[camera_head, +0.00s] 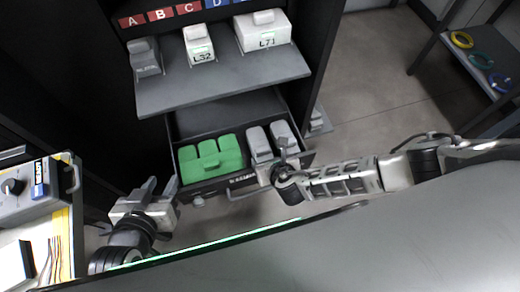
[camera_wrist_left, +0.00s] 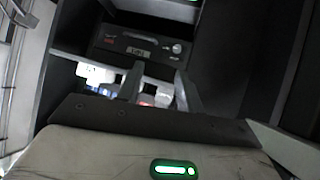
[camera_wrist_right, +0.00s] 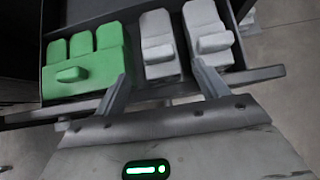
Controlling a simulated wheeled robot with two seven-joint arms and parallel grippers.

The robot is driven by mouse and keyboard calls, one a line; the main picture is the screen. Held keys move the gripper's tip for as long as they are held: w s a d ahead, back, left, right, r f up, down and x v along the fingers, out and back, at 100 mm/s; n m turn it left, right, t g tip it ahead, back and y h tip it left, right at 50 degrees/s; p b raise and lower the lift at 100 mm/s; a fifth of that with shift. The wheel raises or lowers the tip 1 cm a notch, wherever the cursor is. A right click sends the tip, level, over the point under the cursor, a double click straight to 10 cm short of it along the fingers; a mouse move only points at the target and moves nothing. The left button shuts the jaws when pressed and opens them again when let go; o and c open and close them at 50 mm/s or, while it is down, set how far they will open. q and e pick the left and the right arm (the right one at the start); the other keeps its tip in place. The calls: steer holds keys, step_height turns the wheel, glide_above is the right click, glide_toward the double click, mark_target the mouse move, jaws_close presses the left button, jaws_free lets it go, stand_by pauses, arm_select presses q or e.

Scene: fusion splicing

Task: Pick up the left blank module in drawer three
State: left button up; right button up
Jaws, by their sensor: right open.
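An open drawer (camera_head: 236,190) holds a green three-part module (camera_head: 211,158) and two pale grey blank modules. The left blank module (camera_head: 259,142) stands between the green one and the right blank module (camera_head: 282,131). In the right wrist view, the left blank module (camera_wrist_right: 158,48) lies ahead, between the lines of my right gripper's fingers (camera_wrist_right: 162,88). My right gripper (camera_head: 281,160) is open and empty at the drawer's front edge, close to the blank modules. My left gripper (camera_head: 158,190) is open and empty left of the drawer; its fingers also show in the left wrist view (camera_wrist_left: 158,85).
A bench device (camera_head: 30,190) stands at left. A side table with coloured rings (camera_head: 482,60) stands at right. Floor between is clear.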

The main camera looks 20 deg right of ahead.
mark_target(264, 152)
steer(key=b+x, duration=0.2)
steer(key=x, duration=0.4)
steer(key=c, duration=1.4)
steer(key=shift+r, duration=0.15)
